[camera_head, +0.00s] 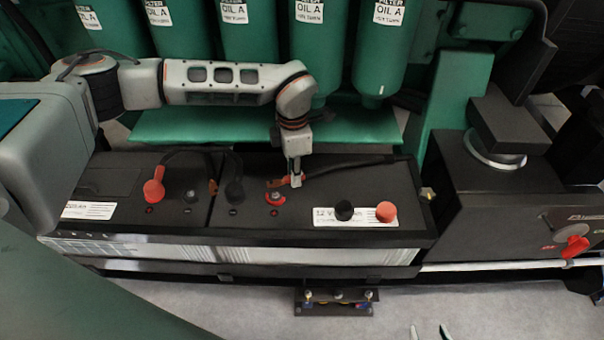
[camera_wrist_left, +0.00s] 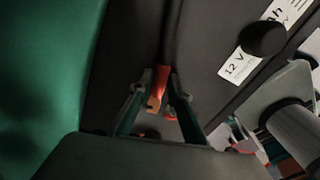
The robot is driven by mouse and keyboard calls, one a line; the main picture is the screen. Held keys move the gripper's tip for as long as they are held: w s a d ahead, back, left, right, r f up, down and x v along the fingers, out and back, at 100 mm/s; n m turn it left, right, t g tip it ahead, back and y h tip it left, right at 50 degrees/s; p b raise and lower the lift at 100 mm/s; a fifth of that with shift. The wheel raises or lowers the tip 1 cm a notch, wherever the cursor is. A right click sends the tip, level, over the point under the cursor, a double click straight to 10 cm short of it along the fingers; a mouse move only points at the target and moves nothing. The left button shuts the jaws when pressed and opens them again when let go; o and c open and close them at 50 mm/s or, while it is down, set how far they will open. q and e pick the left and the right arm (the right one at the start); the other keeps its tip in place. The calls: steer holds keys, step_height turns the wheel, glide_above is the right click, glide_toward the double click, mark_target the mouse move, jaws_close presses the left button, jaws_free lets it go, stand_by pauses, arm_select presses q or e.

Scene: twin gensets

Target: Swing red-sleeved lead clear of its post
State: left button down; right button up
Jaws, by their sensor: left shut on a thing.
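The red-sleeved lead shows in the head view as a black cable (camera_head: 345,166) with a red sleeve and a copper lug (camera_head: 273,184) at its left end. My left gripper (camera_head: 296,180) is shut on the red sleeve, which shows between its fingers in the left wrist view (camera_wrist_left: 164,76). The battery post (camera_head: 275,196) with a red ring is just in front of the lug in the head view. The lug appears off the post; its height above the battery is hard to tell. My right gripper (camera_head: 430,332) shows only as two separated fingertips at the bottom edge, empty.
A black cap (camera_head: 344,210) and a red cap (camera_head: 386,211) lie on the right battery. Green filters (camera_head: 380,45) stand behind. A red switch (camera_head: 573,247) is at right.

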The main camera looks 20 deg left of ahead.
arm_select(q)
steer(key=c, duration=1.9)
jaws_free()
steer(key=shift+r, duration=0.1)
steer(key=shift+r, duration=0.35)
step_height(320, 180, up, 11)
steer(key=shift+r, duration=0.1)
